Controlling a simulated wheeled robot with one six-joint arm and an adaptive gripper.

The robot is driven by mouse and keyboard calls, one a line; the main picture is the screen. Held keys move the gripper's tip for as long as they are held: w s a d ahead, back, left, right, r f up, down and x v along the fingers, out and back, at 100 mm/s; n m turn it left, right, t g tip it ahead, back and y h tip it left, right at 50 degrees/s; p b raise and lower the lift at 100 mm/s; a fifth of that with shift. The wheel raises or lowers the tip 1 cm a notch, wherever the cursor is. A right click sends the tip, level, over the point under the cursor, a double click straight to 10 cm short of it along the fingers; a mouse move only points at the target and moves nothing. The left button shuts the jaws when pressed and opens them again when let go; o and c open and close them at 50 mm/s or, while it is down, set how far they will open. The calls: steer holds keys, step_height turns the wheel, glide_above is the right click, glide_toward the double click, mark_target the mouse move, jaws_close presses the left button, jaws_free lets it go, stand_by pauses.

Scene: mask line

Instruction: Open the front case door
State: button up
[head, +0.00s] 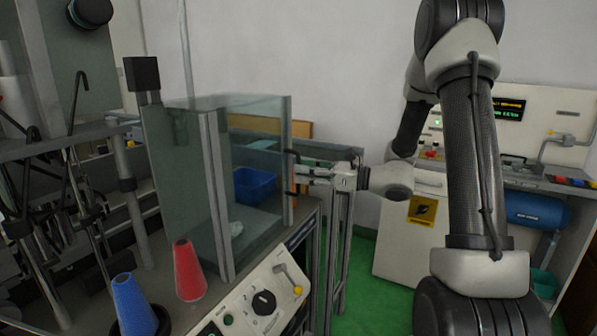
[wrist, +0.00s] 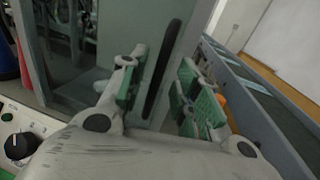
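The glass case (head: 175,175) stands left of centre in the head view. Its front door (head: 262,135) is a clear panel between two grey uprights and looks shut. A dark vertical handle (head: 290,171) is on the door's right edge; it also shows in the wrist view (wrist: 161,70) as a black bar. My gripper (head: 303,174) is at the handle, reaching in from the right. In the wrist view its green-padded fingers are apart, with the bar between them in the picture. The left finger looks close to the bar; contact cannot be told.
A blue bin (head: 254,184) is inside the case. Red (head: 188,270) and blue (head: 132,305) cones stand in front of it at the left. A control panel (head: 262,300) with a knob lies below the door. A metal frame (head: 343,230) stands right of the case.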

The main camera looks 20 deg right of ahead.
steer(key=shift+x, duration=1.2)
steer(key=shift+c, duration=0.5)
jaws_close()
